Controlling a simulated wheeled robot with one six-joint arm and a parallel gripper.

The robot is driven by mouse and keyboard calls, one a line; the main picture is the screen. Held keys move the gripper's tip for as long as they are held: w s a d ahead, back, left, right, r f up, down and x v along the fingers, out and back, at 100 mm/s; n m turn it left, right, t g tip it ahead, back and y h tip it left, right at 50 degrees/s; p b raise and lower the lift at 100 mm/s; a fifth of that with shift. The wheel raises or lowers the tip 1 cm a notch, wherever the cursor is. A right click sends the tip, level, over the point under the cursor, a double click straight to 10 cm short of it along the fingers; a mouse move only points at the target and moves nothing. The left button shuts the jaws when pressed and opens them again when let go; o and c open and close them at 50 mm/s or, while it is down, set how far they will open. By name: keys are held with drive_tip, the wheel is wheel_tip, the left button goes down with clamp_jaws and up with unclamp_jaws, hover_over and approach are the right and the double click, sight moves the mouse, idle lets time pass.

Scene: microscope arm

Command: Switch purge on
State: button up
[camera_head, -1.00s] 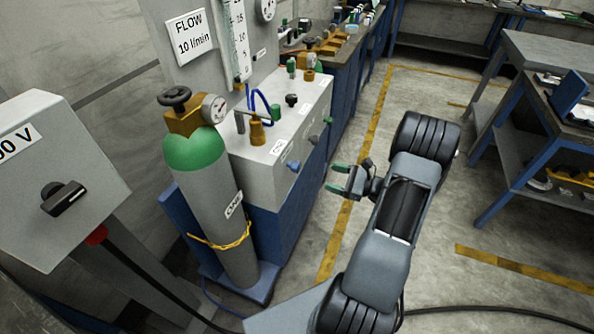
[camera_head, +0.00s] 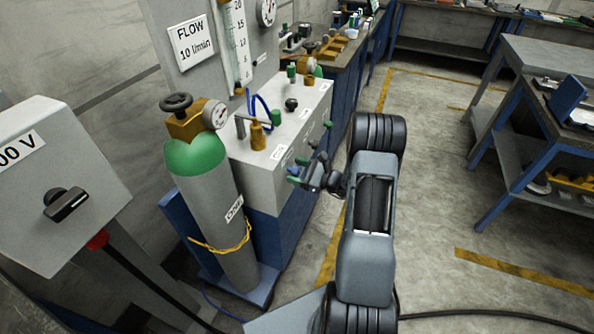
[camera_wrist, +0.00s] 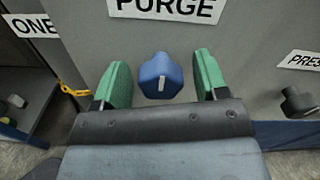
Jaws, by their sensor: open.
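The blue purge knob (camera_wrist: 161,76) sits on a grey panel under the white PURGE label (camera_wrist: 168,8) in the wrist view. A pale mark shows near its lower edge; I cannot tell from this which setting it stands at. My gripper (camera_head: 306,169) is open in front of the grey cabinet in the head view. In the wrist view its two green fingertips stand on either side of the knob, with a visible gap on each side. I cannot tell how far the tips are from the panel in depth.
A black knob (camera_wrist: 298,104) sits to the right under a partly cut-off label starting PRES. A green-topped gas cylinder (camera_head: 213,205) stands left of the cabinet (camera_head: 264,178). A brass valve (camera_head: 258,138) is on top.

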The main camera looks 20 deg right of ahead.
drive_tip(key=shift+c, duration=0.2)
drive_tip(key=c, duration=0.9)
drive_tip(key=shift+m, duration=0.4)
drive_tip(key=m+p, duration=0.2)
drive_tip(key=m, duration=0.1)
drive_tip(key=shift+w+r, duration=0.1)
drive_tip(key=shift+r, duration=0.05)
drive_tip(key=m+p, duration=0.2)
drive_tip(key=m, duration=0.2)
drive_tip(key=shift+d+m, duration=0.1)
drive_tip(key=shift+m, duration=0.2)
drive_tip(key=m+p, duration=0.2)
drive_tip(key=m, duration=0.2)
drive_tip(key=shift+w+m, duration=0.1)
drive_tip(key=shift+m, duration=0.2)
drive_tip(key=m, duration=0.1)
drive_tip(key=m+p, duration=0.1)
drive_tip(key=m, duration=0.2)
drive_tip(key=shift+f+m, duration=0.25)
drive_tip(key=shift+m, duration=0.15)
drive_tip(key=shift+p, duration=0.3)
